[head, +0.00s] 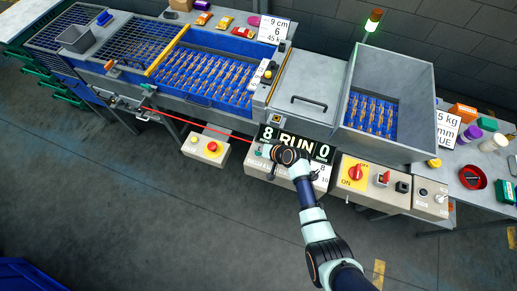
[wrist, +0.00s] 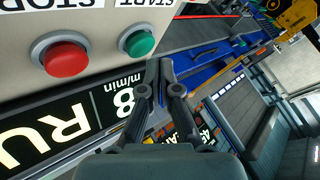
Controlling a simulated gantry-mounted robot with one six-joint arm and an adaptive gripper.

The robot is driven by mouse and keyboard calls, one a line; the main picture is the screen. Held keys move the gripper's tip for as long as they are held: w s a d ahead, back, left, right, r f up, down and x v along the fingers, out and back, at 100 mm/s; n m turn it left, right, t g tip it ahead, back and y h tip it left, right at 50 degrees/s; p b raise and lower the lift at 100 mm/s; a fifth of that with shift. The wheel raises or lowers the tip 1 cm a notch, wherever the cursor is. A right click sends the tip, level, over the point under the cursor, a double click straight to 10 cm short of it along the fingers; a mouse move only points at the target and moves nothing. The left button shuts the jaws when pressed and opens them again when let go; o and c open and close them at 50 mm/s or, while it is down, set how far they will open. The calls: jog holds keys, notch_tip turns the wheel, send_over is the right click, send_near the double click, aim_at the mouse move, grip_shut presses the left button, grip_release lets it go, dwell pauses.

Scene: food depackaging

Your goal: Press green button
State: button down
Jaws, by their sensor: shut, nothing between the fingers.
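The green button (wrist: 140,43) is a round button in a grey ring on a light control box (wrist: 115,18), under a START label (wrist: 152,4). My gripper (wrist: 161,66) is shut and empty, its fingertips just beside and below the green button in the wrist view. I cannot tell whether they touch it.
A red button (wrist: 66,56) under a STOP label is left of the green one. Another box with a red button (head: 212,147) hangs to the left. A switch box (head: 350,171) is to the right. Open floor lies in front.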

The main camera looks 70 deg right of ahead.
notch_tip(320, 180, up, 5)
jog(key=p, duration=0.4)
dwell(0.5)
